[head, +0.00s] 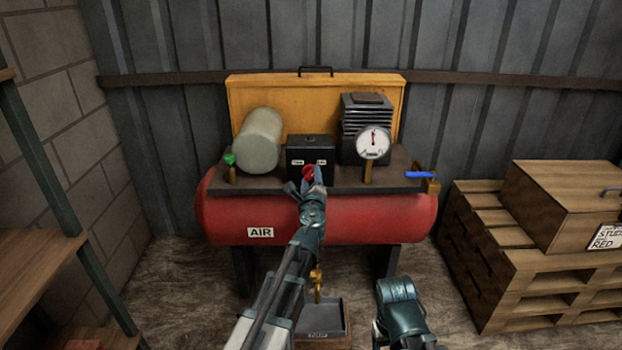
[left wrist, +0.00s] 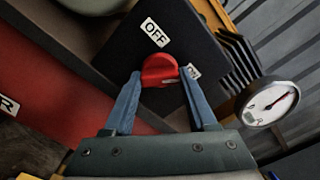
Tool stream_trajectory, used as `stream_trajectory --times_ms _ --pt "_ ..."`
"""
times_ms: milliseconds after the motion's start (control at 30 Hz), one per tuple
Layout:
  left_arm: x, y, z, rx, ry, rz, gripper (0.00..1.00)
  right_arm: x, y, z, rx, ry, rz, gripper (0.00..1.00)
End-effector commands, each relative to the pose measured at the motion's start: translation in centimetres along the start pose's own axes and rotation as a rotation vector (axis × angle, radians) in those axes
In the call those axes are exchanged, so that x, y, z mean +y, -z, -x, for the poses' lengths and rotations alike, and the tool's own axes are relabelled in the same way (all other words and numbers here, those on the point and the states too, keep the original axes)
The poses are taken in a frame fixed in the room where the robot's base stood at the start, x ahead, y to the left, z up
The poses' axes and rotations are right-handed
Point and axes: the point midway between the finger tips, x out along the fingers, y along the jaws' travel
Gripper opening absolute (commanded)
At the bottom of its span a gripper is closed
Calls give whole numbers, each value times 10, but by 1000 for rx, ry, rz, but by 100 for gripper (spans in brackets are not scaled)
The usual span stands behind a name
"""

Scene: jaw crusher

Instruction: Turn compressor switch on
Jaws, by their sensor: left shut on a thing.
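The compressor has a red tank (head: 350,222) marked AIR and a black switch box (head: 311,148) on its top plate. A red switch knob (head: 308,171) is on the front of the box; it also shows in the left wrist view (left wrist: 159,68). My left gripper (head: 307,180) is shut on the knob, with one finger on each side of it. In the left wrist view the OFF label (left wrist: 155,32) is readable above the knob. A second label (left wrist: 193,72) right of the knob is partly hidden. The right gripper's fingers are not visible.
A pressure gauge (head: 373,140) stands right of the switch box, and a blue-handled valve (head: 420,175) beyond it. A green-knobbed valve (head: 230,159) is at the left. A small tray (head: 340,318) lies below the tank. Wooden pallets (head: 475,245) with a box stand at right, shelves (head: 40,255) at left.

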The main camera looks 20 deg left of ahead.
Motion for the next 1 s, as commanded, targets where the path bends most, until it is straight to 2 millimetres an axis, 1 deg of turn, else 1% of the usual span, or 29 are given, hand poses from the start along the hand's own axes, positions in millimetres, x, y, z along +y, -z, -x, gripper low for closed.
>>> stream_trajectory --times_ms 300,833,867,1000 --pt "0 0 1 1 0 -103 2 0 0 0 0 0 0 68" --pt "0 0 1 1 1 -125 2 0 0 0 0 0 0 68" --pt "0 0 1 1 1 -125 59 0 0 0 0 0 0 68" --pt "0 0 1 1 0 -124 84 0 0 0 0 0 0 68"
